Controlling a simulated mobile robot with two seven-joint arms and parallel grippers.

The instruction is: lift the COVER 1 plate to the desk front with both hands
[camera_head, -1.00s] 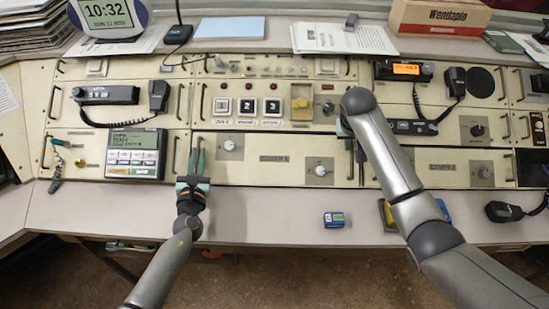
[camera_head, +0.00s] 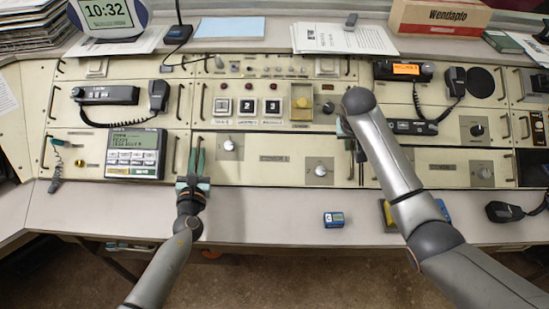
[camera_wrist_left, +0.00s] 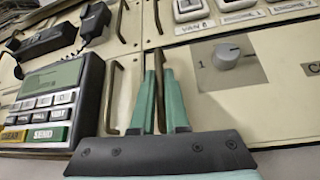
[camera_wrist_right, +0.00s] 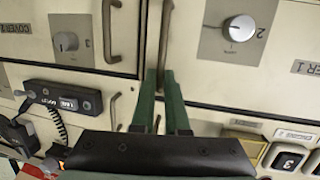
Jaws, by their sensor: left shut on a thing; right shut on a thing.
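The COVER 1 plate (camera_head: 292,170) is the cream panel low in the middle of the console, with a knob near each end and an upright handle at each side. It looks seated in the console face. My left gripper (camera_head: 196,165) is shut on the plate's left handle, which shows between its green fingers in the left wrist view (camera_wrist_left: 158,75). My right gripper (camera_wrist_right: 162,85) is shut on the right handle (camera_wrist_right: 166,35). In the head view my right arm partly hides that grip. The right wrist view also shows the plate (camera_wrist_right: 275,85).
The desk front (camera_head: 270,215) below the plate is mostly clear. A small blue box (camera_head: 334,219) lies there, right of the middle. The COVER 2 panel (camera_head: 445,165) adjoins on the right, and a keypad unit (camera_head: 135,153) stands on the left. Switches 2 and 3 (camera_head: 272,107) are above.

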